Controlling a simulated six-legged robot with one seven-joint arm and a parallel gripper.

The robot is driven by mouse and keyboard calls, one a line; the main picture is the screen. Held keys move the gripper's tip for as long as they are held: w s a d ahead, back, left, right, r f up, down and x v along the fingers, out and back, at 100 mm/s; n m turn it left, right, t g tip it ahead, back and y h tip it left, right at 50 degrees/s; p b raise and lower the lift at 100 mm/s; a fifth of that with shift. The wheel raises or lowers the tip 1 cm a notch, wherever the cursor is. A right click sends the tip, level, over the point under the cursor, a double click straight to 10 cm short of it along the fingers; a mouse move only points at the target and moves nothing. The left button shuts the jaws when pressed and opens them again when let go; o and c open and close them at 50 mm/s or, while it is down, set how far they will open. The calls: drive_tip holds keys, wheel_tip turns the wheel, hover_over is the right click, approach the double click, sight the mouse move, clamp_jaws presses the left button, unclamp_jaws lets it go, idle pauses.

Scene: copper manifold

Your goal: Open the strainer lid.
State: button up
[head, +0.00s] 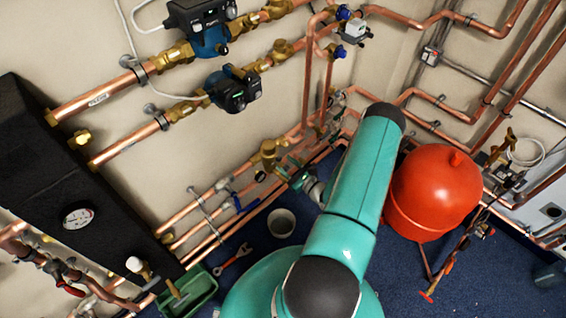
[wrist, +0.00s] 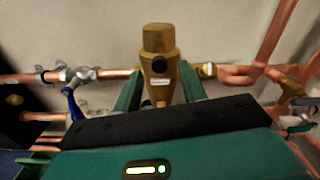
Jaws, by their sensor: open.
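A brass fitting with an upright cylindrical top (wrist: 158,40) stands on the pipe run in the middle of the wrist view. It looks like the strainer with its lid. It has a dark round spot and a small pale label on its front. It also shows in the head view (head: 268,154). My gripper (wrist: 161,88) is open, with one teal finger on each side of the fitting's lower body. Whether the fingers touch it cannot be told. In the head view my gripper (head: 287,168) is beside the fitting, partly hidden by my arm.
Copper pipes (wrist: 110,74) run left and right of the fitting, with a blue-handled valve (wrist: 74,104) at left. A red tank (head: 432,190) stands right of my arm. A grey bucket (head: 281,222), a wrench (head: 235,260) and a green tray (head: 205,285) are on the blue floor.

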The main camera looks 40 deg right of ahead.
drive_tip(key=shift+w, duration=1.1)
drive_tip(key=shift+c, duration=0.3)
clamp_jaws()
